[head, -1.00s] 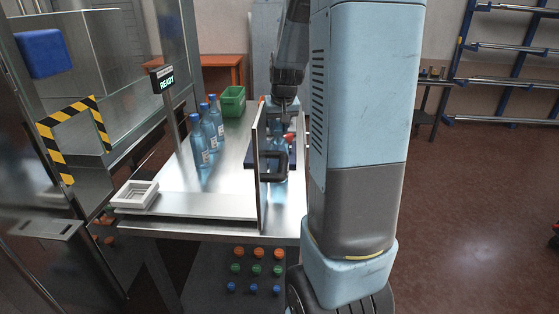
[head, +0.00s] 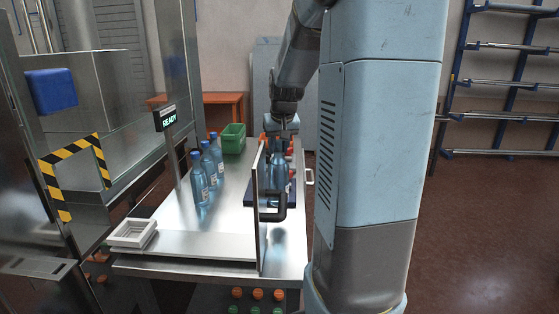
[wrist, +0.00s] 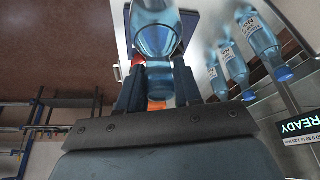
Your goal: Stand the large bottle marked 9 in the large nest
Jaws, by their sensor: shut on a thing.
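My gripper (head: 283,132) is shut on a clear blue bottle (head: 280,178), upright behind a thin upright panel. In the wrist view my gripper's dark fingers (wrist: 158,82) sit on both sides of the neck of this bottle (wrist: 156,38). I cannot read a 9 on it, and I cannot tell whether its base touches the surface below. Three more blue bottles (head: 204,172) stand in a slanting row on the table to the left; they show in the wrist view (wrist: 235,60) with white labels. A pale square holder with a stepped recess (head: 133,234) sits at the table's front left; I cannot tell whether it is the large nest.
The thin panel (head: 262,215) with a black handle stands beside the held bottle. A dark blue base (head: 292,198) lies behind it. A green crate (head: 233,138) is at the back. A READY sign (head: 166,118) rises at the left edge. The middle of the table (head: 232,212) is clear.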

